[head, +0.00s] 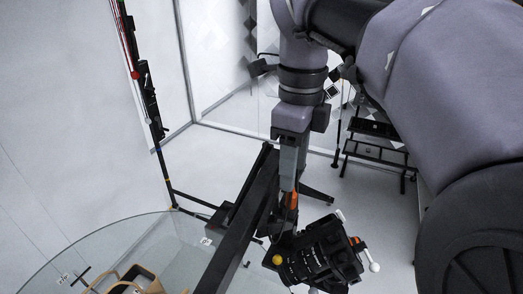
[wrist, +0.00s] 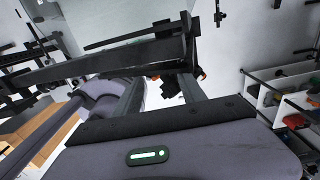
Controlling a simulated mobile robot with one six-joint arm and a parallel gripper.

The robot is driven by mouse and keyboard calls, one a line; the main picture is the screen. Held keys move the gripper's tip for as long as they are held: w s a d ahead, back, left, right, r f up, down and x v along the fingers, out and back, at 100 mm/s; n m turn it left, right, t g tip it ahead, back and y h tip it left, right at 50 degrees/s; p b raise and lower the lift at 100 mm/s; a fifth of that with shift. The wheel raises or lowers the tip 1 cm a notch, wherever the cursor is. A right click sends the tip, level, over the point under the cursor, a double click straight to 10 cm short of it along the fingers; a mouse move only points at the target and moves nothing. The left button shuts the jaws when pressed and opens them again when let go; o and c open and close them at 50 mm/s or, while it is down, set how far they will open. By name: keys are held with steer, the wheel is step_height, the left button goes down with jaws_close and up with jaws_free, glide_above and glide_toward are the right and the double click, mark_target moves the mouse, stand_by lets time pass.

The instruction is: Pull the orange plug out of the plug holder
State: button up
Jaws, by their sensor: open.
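My gripper (head: 289,183) points down beside a long black beam, with its grey fingers seen nearly edge-on. In the wrist view its two fingers (wrist: 162,84) stand apart with a gap between them. A small orange piece (head: 291,201), which looks like the orange plug, shows right at the fingertips in the head view. I cannot tell whether the fingers touch it. Below it is a black device (head: 318,257) with a yellow knob, white ball knobs and another orange part. The plug holder is not clearly distinguishable; the beam and fingers hide part of that area.
The black beam (head: 240,220) runs diagonally close to my gripper and crosses the wrist view (wrist: 100,62). A round glass tabletop (head: 60,262) carries a wooden piece (head: 130,277) at lower left. A shelf with coloured items (wrist: 290,95) stands at right in the wrist view.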

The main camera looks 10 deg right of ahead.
mark_target(292, 197)
steer(key=f, duration=0.1)
steer(key=s+f, duration=0.2)
steer(key=f, duration=0.1)
steer(key=shift+a, duration=0.25)
steer(key=shift+w+a+f, duration=0.1)
steer(key=shift+w+f, duration=0.05)
steer(key=shift+w, duration=0.05)
steer(key=shift+w+d+f, duration=0.1)
steer(key=shift+w+d, duration=0.1)
steer(key=shift+w, duration=0.25)
steer(key=shift+s, duration=0.4)
steer(key=c, duration=0.8)
steer(key=shift+w, duration=0.1)
jaws_close()
